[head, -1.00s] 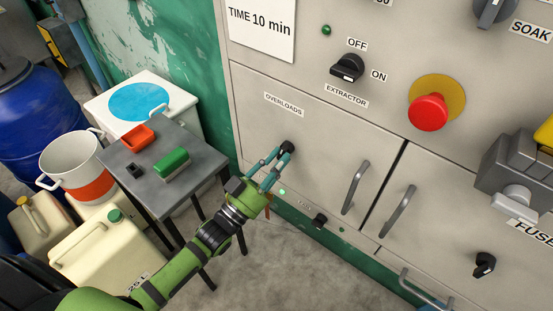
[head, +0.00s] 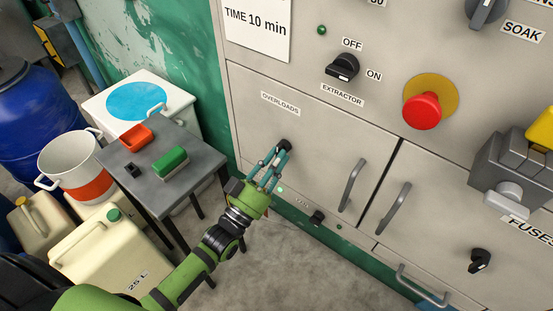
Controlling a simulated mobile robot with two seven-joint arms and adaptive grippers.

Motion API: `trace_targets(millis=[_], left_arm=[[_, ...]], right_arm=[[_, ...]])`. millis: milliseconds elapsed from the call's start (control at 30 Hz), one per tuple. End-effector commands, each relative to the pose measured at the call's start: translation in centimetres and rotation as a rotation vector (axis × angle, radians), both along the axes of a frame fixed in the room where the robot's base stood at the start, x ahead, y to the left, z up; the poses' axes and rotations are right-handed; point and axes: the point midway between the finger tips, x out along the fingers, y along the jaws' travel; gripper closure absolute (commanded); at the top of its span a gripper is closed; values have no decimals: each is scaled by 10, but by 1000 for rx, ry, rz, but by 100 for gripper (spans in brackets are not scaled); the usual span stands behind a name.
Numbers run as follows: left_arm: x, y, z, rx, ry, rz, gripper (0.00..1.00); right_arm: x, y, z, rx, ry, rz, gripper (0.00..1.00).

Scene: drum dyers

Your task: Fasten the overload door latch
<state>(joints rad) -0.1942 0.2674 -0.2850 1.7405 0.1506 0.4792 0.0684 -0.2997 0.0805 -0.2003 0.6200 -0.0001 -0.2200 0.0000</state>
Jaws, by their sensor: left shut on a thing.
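The overload door (head: 315,150) is a grey panel labelled OVERLOADS (head: 280,103), and it looks closed, flush with the cabinet front. Its latch (head: 284,145) is a small black knob at the left part of the door, below the label. My left gripper (head: 275,162) reaches up to the latch, its teal fingers shut on the knob and partly hiding it. The exact turn of the latch cannot be told. A grey bar handle (head: 352,185) is at the door's right side. My right gripper is not in view.
To the right is the fuses door with its own handle (head: 394,207) and black latch (head: 480,261). Above are the extractor switch (head: 342,67) and red stop button (head: 422,110). A small table (head: 195,190) with a red tray (head: 135,137) and green brush (head: 170,162) stands left of my arm.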

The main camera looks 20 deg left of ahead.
Motion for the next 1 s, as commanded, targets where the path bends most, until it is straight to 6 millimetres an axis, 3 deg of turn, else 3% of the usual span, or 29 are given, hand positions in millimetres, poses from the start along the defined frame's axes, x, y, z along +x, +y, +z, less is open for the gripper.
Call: trace_targets(millis=[33,67,100,567,1000], left_arm=[[2,3,11,-6,-26,5,74],[2,3,11,-6,-27,5,62],[2,3,11,-5,-28,6,56],[-3,2,2,-1,-10,1,56],[-75,29,-30,-1,-10,2,56]], right_arm=[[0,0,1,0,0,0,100],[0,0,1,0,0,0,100],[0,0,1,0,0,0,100],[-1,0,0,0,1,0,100],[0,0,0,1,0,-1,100]])
